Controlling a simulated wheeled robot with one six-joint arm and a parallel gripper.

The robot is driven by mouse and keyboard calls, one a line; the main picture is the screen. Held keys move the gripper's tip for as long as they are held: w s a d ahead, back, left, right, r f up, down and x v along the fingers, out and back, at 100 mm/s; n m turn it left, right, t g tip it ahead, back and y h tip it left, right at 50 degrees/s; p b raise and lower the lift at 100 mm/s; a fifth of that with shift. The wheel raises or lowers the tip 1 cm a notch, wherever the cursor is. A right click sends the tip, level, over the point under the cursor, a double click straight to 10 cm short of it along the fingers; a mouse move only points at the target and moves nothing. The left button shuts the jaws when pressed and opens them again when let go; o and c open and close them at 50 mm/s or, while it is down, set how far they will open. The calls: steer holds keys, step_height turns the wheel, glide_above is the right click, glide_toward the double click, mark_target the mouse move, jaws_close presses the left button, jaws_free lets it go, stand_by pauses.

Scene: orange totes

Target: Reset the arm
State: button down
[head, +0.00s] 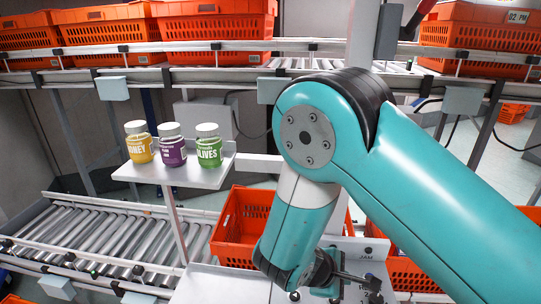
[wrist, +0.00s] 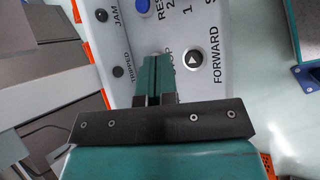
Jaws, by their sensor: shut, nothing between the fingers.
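My gripper (wrist: 157,62) is shut and empty in the wrist view. Its fingertips are over a pale control panel (wrist: 215,25), by a label ending in "OP"; whether they touch it I cannot tell. A blue button (wrist: 142,6) beside letters reading "RES" is just above the fingertips. A black button (wrist: 192,60) marked FORWARD is to their right. Dark round spots marked JAM (wrist: 101,15) and TRIPPED (wrist: 118,72) are to their left. In the head view my gripper (head: 374,286) is low at the panel (head: 350,244), and my arm hides much of it.
A white shelf (head: 170,174) left of my arm holds honey (head: 139,146), purple (head: 172,150) and olives (head: 208,150) jars. An orange tote (head: 233,230) is behind my forearm. A roller conveyor (head: 100,235) is at lower left. More orange totes (head: 215,22) line the upper rack.

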steer(key=s+a+r+m+g+y+b, duration=0.3)
steer(key=s+r+m+y+b, duration=0.3)
steer(key=s+r+y+b, duration=0.4)
steer(key=s+a+r+y, duration=0.1)
steer(key=s+r+y, duration=0.1)
steer(key=s+r, duration=0.3)
steer(key=shift+s+a+b, duration=0.2)
steer(key=shift+s+b, duration=0.2)
steer(key=shift+s, duration=0.95)
steer(key=shift+d+r, duration=0.1)
